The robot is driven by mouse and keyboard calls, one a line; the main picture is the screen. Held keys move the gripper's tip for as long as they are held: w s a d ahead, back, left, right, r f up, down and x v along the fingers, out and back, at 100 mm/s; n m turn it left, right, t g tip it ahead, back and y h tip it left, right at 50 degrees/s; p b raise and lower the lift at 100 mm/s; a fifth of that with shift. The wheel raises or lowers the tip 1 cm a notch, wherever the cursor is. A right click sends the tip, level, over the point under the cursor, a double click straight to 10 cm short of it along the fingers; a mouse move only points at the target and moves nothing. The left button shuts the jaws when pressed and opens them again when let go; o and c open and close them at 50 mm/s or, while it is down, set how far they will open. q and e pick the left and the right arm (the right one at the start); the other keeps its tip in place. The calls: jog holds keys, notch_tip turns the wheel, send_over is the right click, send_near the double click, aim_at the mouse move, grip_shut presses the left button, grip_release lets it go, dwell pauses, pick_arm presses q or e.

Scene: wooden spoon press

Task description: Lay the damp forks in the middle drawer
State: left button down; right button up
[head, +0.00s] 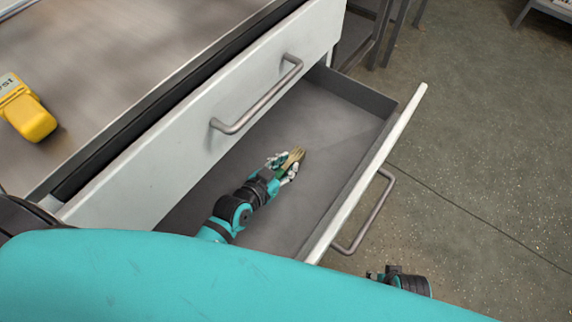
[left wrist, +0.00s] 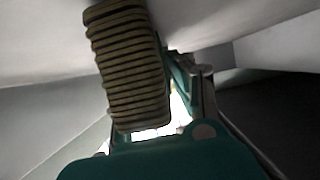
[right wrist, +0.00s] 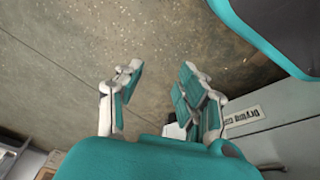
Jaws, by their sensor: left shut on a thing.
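My left gripper (head: 288,166) is inside an open grey drawer (head: 345,140), shut on a small ribbed yellow-brown bundle (head: 296,157), apparently the forks. The bundle looks large and brown in the left wrist view (left wrist: 128,65), with many parallel ridges; single fork shapes cannot be made out. Whether it touches the drawer floor is not clear. The open drawer sits under a closed drawer front with a bar handle (head: 256,101). My right gripper (right wrist: 158,90) is open and empty, above the floor outside the drawer.
The open drawer's white front (head: 372,165) carries a bar handle (head: 366,215) on its outer side. A yellow object (head: 30,117) stands on the metal worktop (head: 120,60). In the right wrist view, a label (right wrist: 243,119) is on a grey panel. The drawer around my left gripper looks bare.

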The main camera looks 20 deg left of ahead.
pick_arm(q)
jog(key=shift+f, duration=0.1)
jog(key=c, duration=1.1)
grip_release()
pick_arm(e)
jog(key=shift+r, duration=0.1)
pick_arm(q)
jog(key=shift+s, duration=0.15)
jog(key=p+v, duration=0.2)
jog(key=v, duration=0.9)
jog(key=shift+s+a+r, duration=0.2)
jog(key=shift+s+r, duration=0.05)
jog(key=shift+r, duration=0.05)
pick_arm(e)
jog(key=s+f, duration=0.3)
jog(key=f, duration=0.4)
jog(key=shift+s+d+f, duration=0.15)
jog(key=shift+s+d, duration=0.1)
